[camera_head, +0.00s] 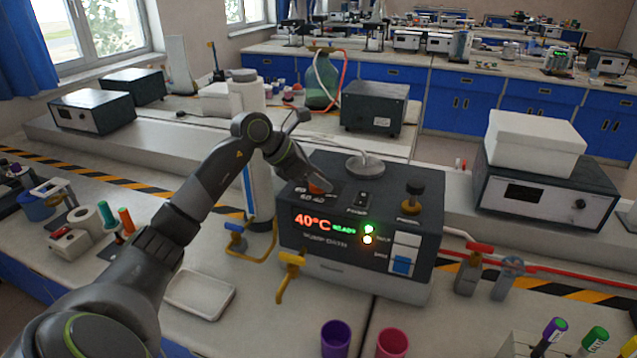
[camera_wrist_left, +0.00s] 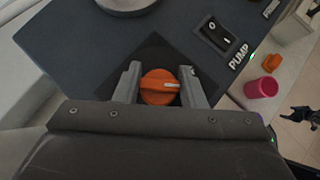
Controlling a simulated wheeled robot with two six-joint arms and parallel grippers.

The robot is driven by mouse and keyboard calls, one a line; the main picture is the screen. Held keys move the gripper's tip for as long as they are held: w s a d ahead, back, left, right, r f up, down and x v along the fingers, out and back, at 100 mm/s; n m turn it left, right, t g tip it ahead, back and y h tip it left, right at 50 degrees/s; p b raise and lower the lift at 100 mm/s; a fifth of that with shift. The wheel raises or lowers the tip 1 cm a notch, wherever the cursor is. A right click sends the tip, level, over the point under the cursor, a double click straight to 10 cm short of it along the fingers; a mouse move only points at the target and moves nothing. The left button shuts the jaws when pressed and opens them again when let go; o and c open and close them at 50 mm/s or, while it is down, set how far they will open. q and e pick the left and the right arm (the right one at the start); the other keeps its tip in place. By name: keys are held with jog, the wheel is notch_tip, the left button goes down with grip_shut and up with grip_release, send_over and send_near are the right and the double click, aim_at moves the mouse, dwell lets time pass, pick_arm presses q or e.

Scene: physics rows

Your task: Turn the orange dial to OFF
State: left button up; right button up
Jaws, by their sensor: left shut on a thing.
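The orange dial (camera_wrist_left: 160,87) sits on a dark square plate on top of the dark grey water-bath unit (camera_head: 372,195). A pale pointer line on the dial points right in the left wrist view. My left gripper (camera_wrist_left: 160,86) is shut on the dial, one finger on each side. In the head view only a bit of the orange dial (camera_head: 318,188) shows beside my left gripper (camera_head: 318,196), with the markings 60 and 40 near it. The word OFF is not readable.
A black PUMP switch (camera_wrist_left: 215,36) lies beside the dial, and a black knob (camera_head: 413,195) stands at the unit's right. The front display reads 40°C.

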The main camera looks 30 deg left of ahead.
pick_arm(q)
jog(key=n+t+y+b, duration=0.1)
jog(key=n+y+b, duration=0.1)
jog(key=n, duration=0.2)
jog(key=shift+t+y, duration=0.3)
jog(key=shift+n+y+b, duration=0.65)
jog(key=shift+n+y, duration=0.05)
jog(key=shift+n, duration=0.2)
jog(key=shift+n+y, duration=0.3)
jog(key=o, duration=1)
jog(key=shift+r, duration=0.1)
jog(key=b+v, duration=0.3)
jog(key=v, duration=1.4)
jog(key=shift+s, duration=0.35)
jog(key=shift+a, duration=0.15)
